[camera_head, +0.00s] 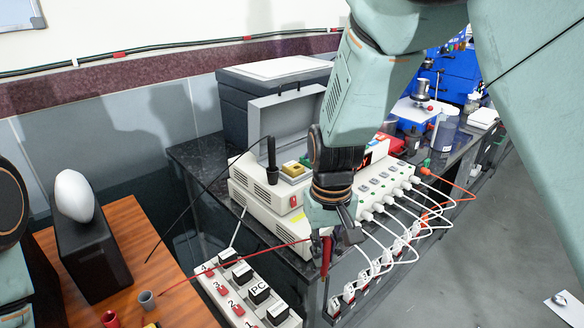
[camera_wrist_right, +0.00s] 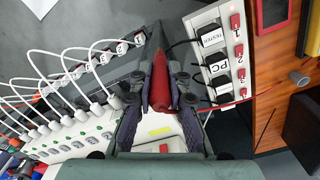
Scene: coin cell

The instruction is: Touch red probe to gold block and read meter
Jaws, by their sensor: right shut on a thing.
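My right gripper (camera_head: 333,225) is shut on the red probe (camera_head: 326,256) in front of the white tester's (camera_head: 262,200) right side. In the right wrist view the fingers (camera_wrist_right: 163,75) close around the red probe (camera_wrist_right: 160,88). A red lead runs left from it. The gold block (camera_head: 294,168) sits on top of the tester, up and left of the gripper, apart from the probe. A black probe (camera_head: 271,160) stands upright beside the block. A red-lit display (camera_head: 378,150), perhaps the meter, is partly hidden behind my right arm. My left gripper is out of view.
A power strip (camera_head: 245,290) with black plugs and red switches lies in front. White cables (camera_head: 385,235) loop from a row of sockets at right.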

